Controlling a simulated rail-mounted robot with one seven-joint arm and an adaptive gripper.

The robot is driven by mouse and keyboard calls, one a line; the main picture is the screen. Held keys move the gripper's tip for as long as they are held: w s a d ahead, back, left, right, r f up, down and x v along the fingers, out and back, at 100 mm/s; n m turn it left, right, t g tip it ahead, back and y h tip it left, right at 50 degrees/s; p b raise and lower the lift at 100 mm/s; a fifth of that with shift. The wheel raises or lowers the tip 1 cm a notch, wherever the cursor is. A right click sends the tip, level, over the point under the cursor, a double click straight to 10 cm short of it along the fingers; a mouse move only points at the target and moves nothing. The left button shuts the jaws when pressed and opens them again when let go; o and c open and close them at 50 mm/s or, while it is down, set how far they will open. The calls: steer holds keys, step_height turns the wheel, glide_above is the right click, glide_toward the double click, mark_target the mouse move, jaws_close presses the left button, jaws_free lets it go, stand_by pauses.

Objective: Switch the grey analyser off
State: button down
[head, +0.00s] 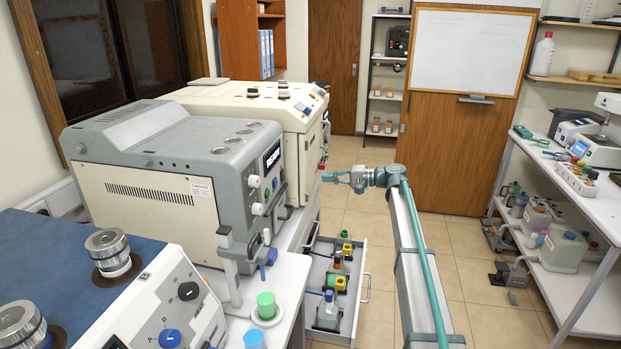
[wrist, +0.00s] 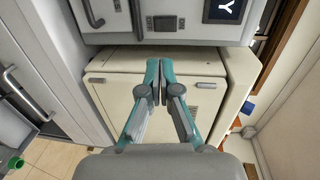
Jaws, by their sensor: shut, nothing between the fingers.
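The grey analyser (head: 165,150) stands on the left bench, with a grey casing, cream side panel and a lit display (head: 272,157) whose word looks like READY. White knobs and a sampling fixture are on its front. In the wrist view the lower edge of a grey front panel (wrist: 125,30) crosses the top, with a dark rectangular switch-like part (wrist: 165,23) and a display ending in Y (wrist: 222,10). My gripper (wrist: 160,65) is shut and empty, its tips just below that panel and apparently apart from it. In the head view my gripper (head: 327,177) is right of the analyser's front.
A cream machine (head: 250,105) stands behind the grey one. An open drawer (head: 335,290) with several small bottles juts out below the bench. A blue-topped unit (head: 60,250) is at front left. A right-hand bench (head: 575,190) holds instruments. Tiled floor lies between the benches.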

mark_target(284, 178)
steer(key=p+x, duration=0.5)
steer(key=x, duration=0.8)
steer(key=shift+a, duration=0.3)
steer(key=shift+a, duration=0.1)
